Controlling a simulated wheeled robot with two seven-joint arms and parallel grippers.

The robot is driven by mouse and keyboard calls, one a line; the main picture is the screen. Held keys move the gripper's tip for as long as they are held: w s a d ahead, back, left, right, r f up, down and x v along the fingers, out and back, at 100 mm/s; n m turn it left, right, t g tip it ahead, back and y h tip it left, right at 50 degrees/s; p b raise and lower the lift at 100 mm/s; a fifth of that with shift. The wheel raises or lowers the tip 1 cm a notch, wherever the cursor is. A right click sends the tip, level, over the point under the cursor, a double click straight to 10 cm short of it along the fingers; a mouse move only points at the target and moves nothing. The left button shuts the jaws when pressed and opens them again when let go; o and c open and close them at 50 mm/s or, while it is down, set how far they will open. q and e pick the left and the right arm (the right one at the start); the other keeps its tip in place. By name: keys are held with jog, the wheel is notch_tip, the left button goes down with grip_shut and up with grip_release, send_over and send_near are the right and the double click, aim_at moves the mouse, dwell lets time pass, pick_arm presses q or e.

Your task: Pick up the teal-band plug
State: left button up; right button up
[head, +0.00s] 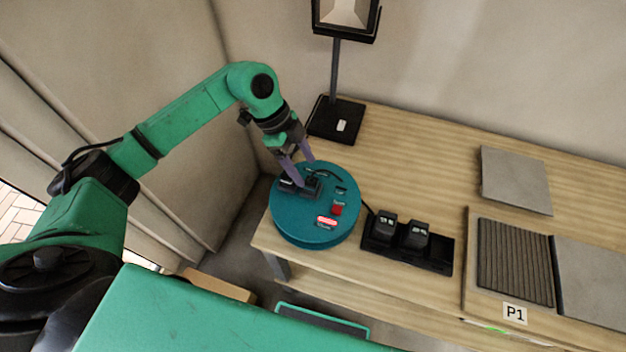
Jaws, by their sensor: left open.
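A round teal unit (314,237) stands on the near left end of the wooden table. Dark plug-like blocks (313,184) sit on its top, with a black cable beside them. A teal band cannot be made out on any of them, so I cannot tell which is the teal-band plug. My left gripper (304,171) comes down from the upper left over these blocks. Its two purple fingers are apart, with the tips close to the blocks. Whether they touch cannot be told. My right gripper is not in view.
The teal unit also carries a red switch (337,210) and a red-and-white label (326,221). A black tray (439,266) with two dark blocks stands to its right. A black lamp base (336,119) stands behind. Grey tiles (515,179) lie at the right.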

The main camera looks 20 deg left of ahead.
aim_at(311, 180)
pick_arm(q)
jog(key=shift+s+d+f, duration=0.2)
jog(key=shift+f, duration=0.1)
jog(key=p+x, duration=0.2)
jog(key=x, duration=0.2)
jog(key=shift+f, duration=0.25)
jog(key=shift+w+d+f, duration=0.1)
jog(key=shift+d+f, duration=0.05)
jog(key=shift+f, duration=0.15)
grip_shut()
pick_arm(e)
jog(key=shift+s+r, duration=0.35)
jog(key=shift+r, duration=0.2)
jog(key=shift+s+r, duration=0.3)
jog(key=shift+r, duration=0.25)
pick_arm(q)
jog(key=shift+r, duration=0.15)
